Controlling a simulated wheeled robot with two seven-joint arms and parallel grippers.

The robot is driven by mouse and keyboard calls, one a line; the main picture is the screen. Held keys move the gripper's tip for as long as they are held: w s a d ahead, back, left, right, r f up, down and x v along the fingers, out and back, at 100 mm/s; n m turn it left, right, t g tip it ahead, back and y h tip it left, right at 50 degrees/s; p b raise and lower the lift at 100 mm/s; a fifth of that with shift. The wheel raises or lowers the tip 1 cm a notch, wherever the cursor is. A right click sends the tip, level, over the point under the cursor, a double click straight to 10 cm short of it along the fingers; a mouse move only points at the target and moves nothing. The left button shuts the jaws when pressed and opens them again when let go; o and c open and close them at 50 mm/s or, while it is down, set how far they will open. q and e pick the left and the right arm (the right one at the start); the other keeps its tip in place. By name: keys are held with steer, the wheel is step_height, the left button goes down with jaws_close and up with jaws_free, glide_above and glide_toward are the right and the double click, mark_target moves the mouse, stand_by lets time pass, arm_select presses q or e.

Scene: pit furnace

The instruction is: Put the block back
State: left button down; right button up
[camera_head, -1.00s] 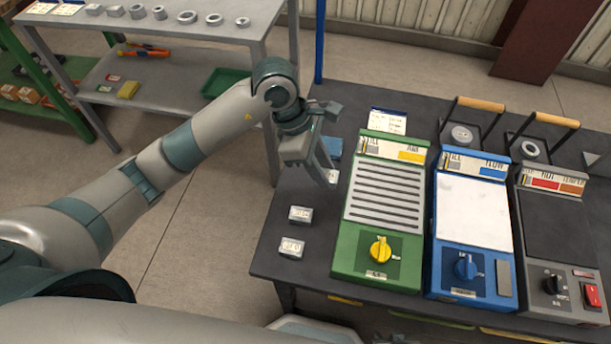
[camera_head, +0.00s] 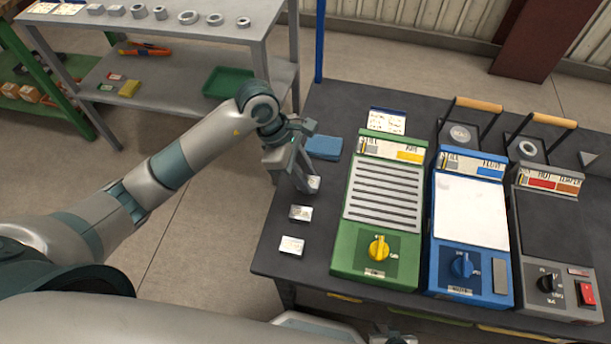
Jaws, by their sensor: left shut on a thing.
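A small silver block (camera_head: 314,182) with a pale label on top is between the fingertips of my left gripper (camera_head: 308,183), at the left side of the dark table. The gripper is shut on it, and the fingers hide part of it. I cannot tell whether the block touches the table. Two similar silver blocks stand nearer to me in a row, one at the middle (camera_head: 300,213) and one at the front (camera_head: 292,246).
A green device (camera_head: 341,248), a blue device (camera_head: 437,270) and a grey device (camera_head: 530,295) stand to the right. A blue pad (camera_head: 324,147) and a white card (camera_head: 386,121) lie behind. A grey shelf (camera_head: 170,93) stands at the back left.

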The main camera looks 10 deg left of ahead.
arm_select(q)
steer(key=shift+f, duration=0.65)
arm_select(e)
steer(key=shift+w+a, duration=0.3)
steer(key=shift+a, duration=0.05)
steer(key=shift+f, duration=0.1)
arm_select(q)
steer(key=c, duration=1.4)
jaws_free()
arm_select(e)
steer(key=shift+s+d, duration=0.3)
steer(key=shift+s, duration=0.25)
